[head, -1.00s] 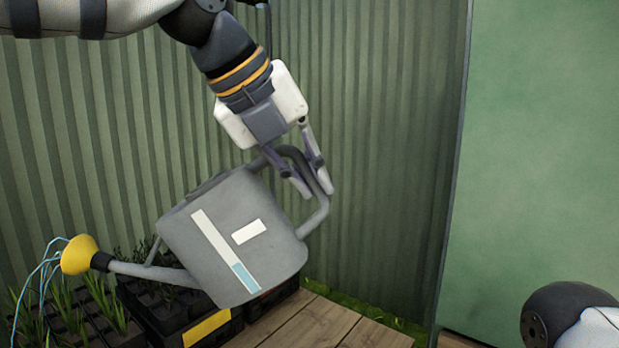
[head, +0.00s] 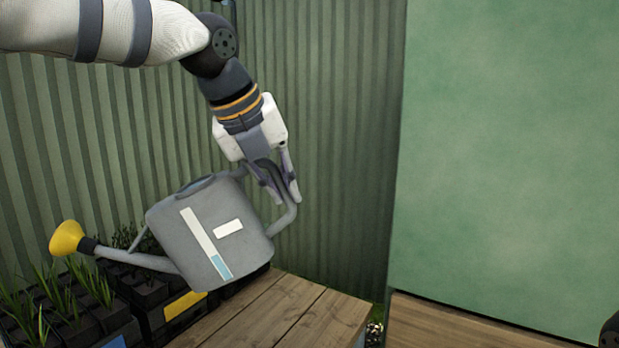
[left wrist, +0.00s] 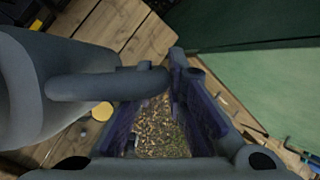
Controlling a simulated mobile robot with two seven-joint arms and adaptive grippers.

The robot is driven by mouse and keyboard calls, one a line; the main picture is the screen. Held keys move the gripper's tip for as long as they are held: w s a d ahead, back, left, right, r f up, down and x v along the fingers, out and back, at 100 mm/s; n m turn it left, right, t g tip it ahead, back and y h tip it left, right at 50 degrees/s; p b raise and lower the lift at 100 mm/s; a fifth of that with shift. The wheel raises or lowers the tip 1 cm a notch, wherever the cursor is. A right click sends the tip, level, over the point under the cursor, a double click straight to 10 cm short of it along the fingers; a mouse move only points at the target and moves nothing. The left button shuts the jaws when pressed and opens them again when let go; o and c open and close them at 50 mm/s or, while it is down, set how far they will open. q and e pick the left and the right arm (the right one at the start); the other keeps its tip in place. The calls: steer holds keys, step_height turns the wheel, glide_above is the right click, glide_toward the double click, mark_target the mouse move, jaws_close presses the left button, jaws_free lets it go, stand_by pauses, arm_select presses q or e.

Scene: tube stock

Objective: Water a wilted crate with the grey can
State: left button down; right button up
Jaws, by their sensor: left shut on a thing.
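The grey watering can (head: 205,245) hangs in the air, tilted with its yellow rose (head: 67,238) to the left; no water shows from the rose. My left gripper (head: 277,190) is shut on its handle, which also shows in the left wrist view (left wrist: 105,86) between the fingers (left wrist: 172,90). Behind and below the can stand black crates of plants: one with a blue label (head: 112,342) at the far left, with upright green shoots, and one with a yellow label (head: 184,304), partly hidden by the can, with darker, low plants.
A wooden slatted bench (head: 290,315) lies below and right of the can, its top clear where visible. A corrugated green wall (head: 340,130) stands behind. A flat green panel (head: 500,150) rises at the right above a wooden surface (head: 450,328).

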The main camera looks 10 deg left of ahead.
arm_select(q)
step_height(320, 180, down, 8)
steer(key=g+y, duration=0.1)
steer(key=y, duration=0.2)
steer(key=shift+w+m, duration=0.15)
steer(key=shift+m, duration=0.25)
steer(key=shift+d, duration=0.1)
stand_by(0.6)
